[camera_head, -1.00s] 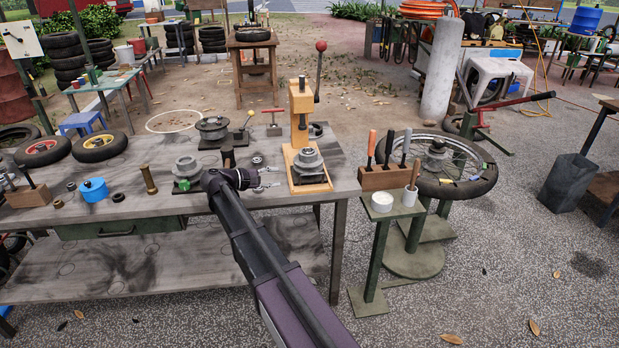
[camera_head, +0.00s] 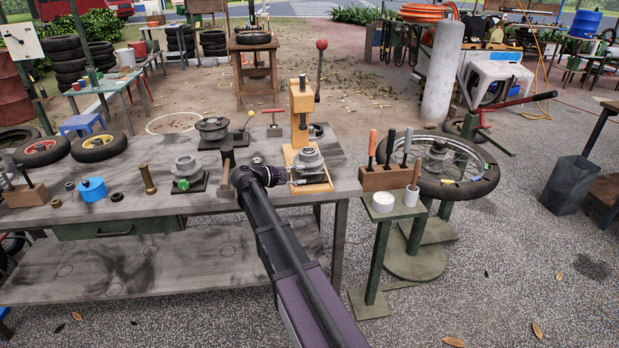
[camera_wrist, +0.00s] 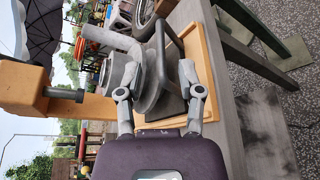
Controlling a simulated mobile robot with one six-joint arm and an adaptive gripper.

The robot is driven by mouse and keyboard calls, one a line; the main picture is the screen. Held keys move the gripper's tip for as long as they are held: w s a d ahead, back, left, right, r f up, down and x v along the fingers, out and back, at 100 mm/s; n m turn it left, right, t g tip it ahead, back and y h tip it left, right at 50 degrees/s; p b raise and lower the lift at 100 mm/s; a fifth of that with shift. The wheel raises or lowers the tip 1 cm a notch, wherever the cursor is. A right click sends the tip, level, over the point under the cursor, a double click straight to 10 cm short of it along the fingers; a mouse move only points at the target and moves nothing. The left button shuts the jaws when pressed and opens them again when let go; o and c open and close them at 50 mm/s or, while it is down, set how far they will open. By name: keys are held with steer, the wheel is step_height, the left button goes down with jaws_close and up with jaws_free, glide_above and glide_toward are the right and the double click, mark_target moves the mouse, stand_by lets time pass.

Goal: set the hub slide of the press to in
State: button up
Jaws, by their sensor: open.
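The press (camera_head: 302,105) is an orange frame with a red-knobbed lever (camera_head: 319,65), standing near the right end of the workbench. A grey stepped hub (camera_head: 308,160) sits on a dark square plate at the press's orange base; I take this to be the hub slide. My gripper (camera_head: 287,178) is at the front left of this hub, partly hidden by my arm. The hub (camera_wrist: 130,78) lies just beyond. I cannot tell whether the fingers touch it.
Another grey hub (camera_head: 187,170) with a green knob stands left on the workbench (camera_head: 130,205). A blue pot (camera_head: 92,189) stands further left. A wooden tool block (camera_head: 388,178) and a wheel (camera_head: 485,185) on a stand are to the right.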

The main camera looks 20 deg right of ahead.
mark_target(307, 174)
steer(key=shift+b+x, duration=0.4)
steer(key=shift+x, duration=1.95)
jaws_close()
